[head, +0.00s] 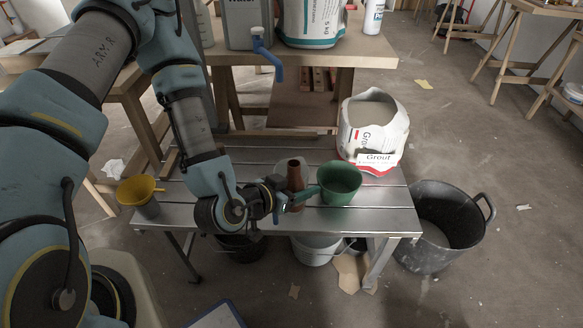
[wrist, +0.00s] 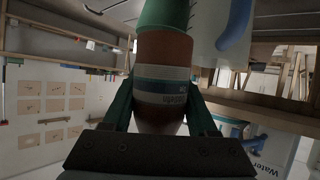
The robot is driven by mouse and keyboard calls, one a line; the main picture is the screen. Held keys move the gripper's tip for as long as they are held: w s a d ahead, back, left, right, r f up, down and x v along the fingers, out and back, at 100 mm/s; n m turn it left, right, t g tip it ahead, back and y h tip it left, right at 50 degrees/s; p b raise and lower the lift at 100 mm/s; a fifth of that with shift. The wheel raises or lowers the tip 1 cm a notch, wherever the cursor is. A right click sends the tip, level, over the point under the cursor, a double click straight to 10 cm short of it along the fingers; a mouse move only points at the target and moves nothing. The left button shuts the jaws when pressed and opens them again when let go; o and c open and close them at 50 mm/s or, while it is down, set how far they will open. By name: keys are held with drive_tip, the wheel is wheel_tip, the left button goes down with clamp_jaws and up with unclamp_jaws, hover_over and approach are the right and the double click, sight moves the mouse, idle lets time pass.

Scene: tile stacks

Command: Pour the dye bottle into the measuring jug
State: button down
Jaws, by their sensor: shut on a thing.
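The dye bottle is a reddish-brown bottle (head: 295,172) with a narrow neck, and it looks about upright in the head view. My gripper (head: 299,195) is shut around its body. In the wrist view the bottle (wrist: 163,55) with a white and blue label sits between my two green fingers. I cannot tell whether its base touches the table.
The slatted metal table (head: 385,213) also holds a yellow funnel in a grey container (head: 138,190) at left and an open grout bag (head: 372,130) at back right. A wooden bench (head: 372,50) with a water container stands behind. A black bucket (head: 440,228) stands right on the floor.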

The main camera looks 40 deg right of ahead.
wheel_tip(320, 180, down, 4)
drive_tip(key=n+g+y+b, duration=0.4)
drive_tip(key=g+y+b, duration=0.1)
drive_tip(key=shift+r+g, duration=0.1)
drive_tip(key=shift+g, duration=0.3)
idle(1.1)
drive_tip(key=shift+s+a+f+n+g+y, duration=0.2)
drive_tip(key=shift+s+n+g+y, duration=0.1)
drive_tip(key=shift+g+y, duration=0.3)
